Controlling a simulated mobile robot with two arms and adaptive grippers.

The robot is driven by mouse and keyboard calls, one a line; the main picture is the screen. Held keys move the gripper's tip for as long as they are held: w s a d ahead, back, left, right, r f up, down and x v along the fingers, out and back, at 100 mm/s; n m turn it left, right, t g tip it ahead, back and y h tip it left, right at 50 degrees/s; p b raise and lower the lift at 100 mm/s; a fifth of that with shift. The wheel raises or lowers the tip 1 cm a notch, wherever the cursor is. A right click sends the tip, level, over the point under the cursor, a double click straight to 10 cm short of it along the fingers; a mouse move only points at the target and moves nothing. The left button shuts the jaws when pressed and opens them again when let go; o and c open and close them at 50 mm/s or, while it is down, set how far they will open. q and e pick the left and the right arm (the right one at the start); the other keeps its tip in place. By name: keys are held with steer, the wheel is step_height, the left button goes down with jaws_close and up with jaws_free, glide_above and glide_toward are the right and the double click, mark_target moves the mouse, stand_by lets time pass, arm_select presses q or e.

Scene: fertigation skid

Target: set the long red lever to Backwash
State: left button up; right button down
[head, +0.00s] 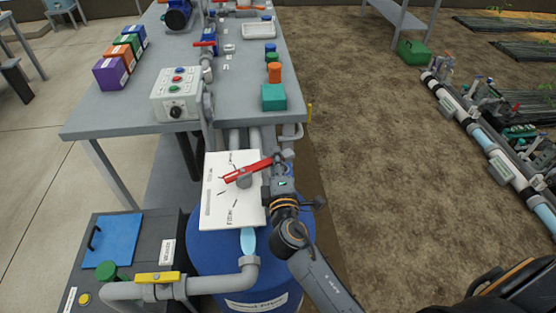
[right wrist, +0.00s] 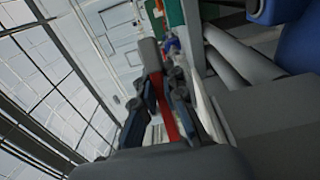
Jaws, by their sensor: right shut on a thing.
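The long red lever (head: 248,171) sits on a white dial plate (head: 222,205) above a blue drum. It turns on a grey hub near the plate's middle. Its long end points right and slightly up, past the plate's right edge. The plate's printed position labels are too small to read, so I cannot tell which mark is Backwash. My right gripper (head: 283,158) is shut on the lever's right end. In the right wrist view the red lever (right wrist: 170,112) lies between the dark fingers. My left gripper is not in view.
The blue drum (head: 215,250) stands below the plate, with a grey pipe and yellow-handled valve (head: 157,278) in front. A grey bench (head: 235,90) behind holds a control box (head: 177,95) and colored boxes. Bare soil (head: 360,130) lies open to the right.

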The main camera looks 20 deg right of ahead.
steer(key=c, duration=1.4)
jaws_free()
steer(key=v, duration=1.2)
